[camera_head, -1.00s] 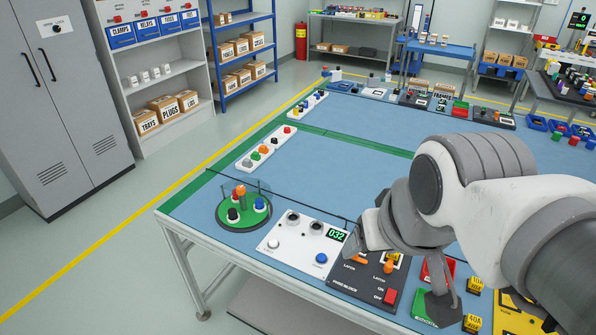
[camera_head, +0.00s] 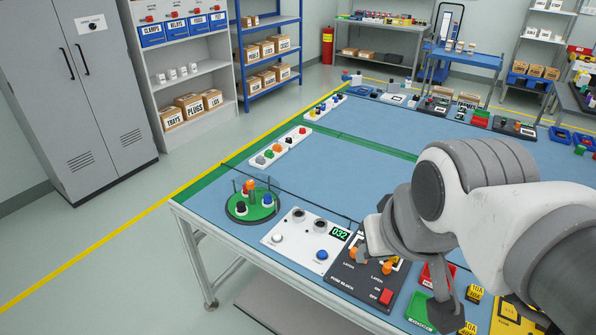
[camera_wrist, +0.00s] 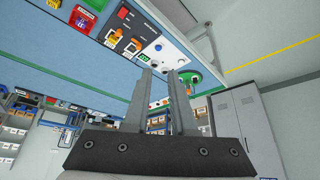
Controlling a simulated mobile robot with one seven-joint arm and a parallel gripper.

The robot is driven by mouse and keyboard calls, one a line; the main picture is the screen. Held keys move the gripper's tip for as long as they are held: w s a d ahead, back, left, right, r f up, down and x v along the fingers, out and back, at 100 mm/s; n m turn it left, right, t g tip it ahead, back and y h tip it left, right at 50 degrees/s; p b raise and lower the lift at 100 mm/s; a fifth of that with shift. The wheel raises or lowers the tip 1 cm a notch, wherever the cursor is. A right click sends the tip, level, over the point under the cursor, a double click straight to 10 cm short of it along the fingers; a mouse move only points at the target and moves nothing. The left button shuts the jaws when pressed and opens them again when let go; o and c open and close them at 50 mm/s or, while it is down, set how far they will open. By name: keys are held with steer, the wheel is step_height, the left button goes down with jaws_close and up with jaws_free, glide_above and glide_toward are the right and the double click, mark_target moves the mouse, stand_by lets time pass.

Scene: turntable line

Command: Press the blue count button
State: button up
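The blue count button (camera_head: 322,254) stands on a white panel (camera_head: 290,246) near the table's front edge, below a green display (camera_head: 340,233) reading 032. The blue button also shows in the wrist view (camera_wrist: 158,47), beyond the fingertips. My gripper (camera_wrist: 158,72) is open, with a clear gap between its two fingers and nothing in it. The blue button is unobstructed in the head view.
A white button (camera_head: 277,238) and two dark round fittings share the white panel. A green turntable (camera_head: 238,213) with posts and a clear guard stands to the left. A black panel (camera_head: 350,283) with orange latches and a red switch lies right.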

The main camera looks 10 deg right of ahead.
jaws_close()
stand_by(1.3)
